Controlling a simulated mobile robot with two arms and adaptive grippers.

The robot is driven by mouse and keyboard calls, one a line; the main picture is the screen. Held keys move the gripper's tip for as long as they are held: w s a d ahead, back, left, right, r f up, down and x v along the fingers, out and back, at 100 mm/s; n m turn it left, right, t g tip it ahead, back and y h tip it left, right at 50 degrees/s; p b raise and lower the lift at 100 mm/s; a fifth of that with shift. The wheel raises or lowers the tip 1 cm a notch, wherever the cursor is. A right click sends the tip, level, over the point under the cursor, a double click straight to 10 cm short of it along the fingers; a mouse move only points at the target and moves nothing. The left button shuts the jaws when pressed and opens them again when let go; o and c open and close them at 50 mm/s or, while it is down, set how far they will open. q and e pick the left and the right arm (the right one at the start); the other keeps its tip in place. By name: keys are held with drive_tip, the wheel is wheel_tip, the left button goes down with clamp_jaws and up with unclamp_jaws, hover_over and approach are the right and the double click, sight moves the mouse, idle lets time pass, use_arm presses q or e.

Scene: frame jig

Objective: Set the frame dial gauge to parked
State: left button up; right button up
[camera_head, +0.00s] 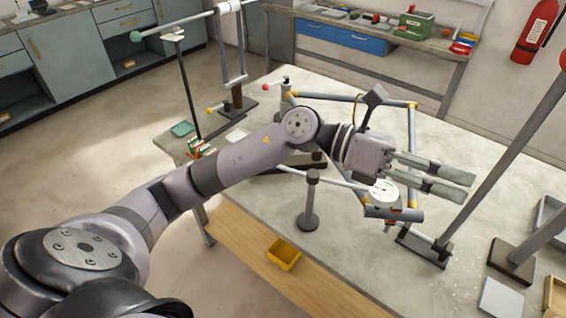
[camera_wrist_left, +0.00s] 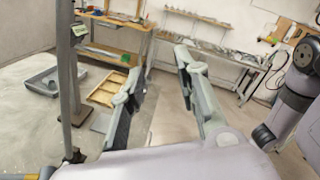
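The dial gauge (camera_head: 384,187) has a round white face with a small coloured patch. It sits at the near right corner of the grey tube frame (camera_head: 412,135), which has yellow corner joints. The needle setting is too small to read. My left gripper (camera_head: 468,188) is above and right of the gauge in the head view, fingers pointing right, past it. Its fingers are apart and empty; the gap also shows in the left wrist view (camera_wrist_left: 157,70). The gauge does not show in the left wrist view. My right gripper is in neither view.
The frame stands on a grey table (camera_head: 350,262). A short dark post (camera_head: 311,200) stands left of the gauge. A tall slanted pole (camera_head: 500,150) rises right of the gripper. A yellow bin (camera_head: 284,254) sits on the wooden ledge at the front.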

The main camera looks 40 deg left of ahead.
use_arm(q)
drive_tip(key=w+a+f+m+g+y, duration=0.1)
drive_tip(key=w+a+f+m+y, duration=0.1)
drive_tip(key=a+f+m+y, duration=0.3)
drive_tip(key=n+t+y, duration=0.1)
drive_tip(key=n+y, duration=0.1)
drive_tip(key=y, duration=1.2)
approach(283, 167)
drive_tip(key=f+p, duration=0.1)
drive_tip(key=f, duration=0.2)
drive_tip(key=w+f+p, duration=0.1)
drive_tip(key=f, duration=0.1)
drive_tip(key=f+p, duration=0.1)
drive_tip(key=f, duration=0.2)
drive_tip(key=shift+w+a+f, duration=0.15)
drive_tip(key=shift+a+f, duration=0.2)
drive_tip(key=shift+a, duration=0.05)
drive_tip(key=shift+c, duration=0.4)
clamp_jaws()
drive_tip(key=shift+w, duration=0.1)
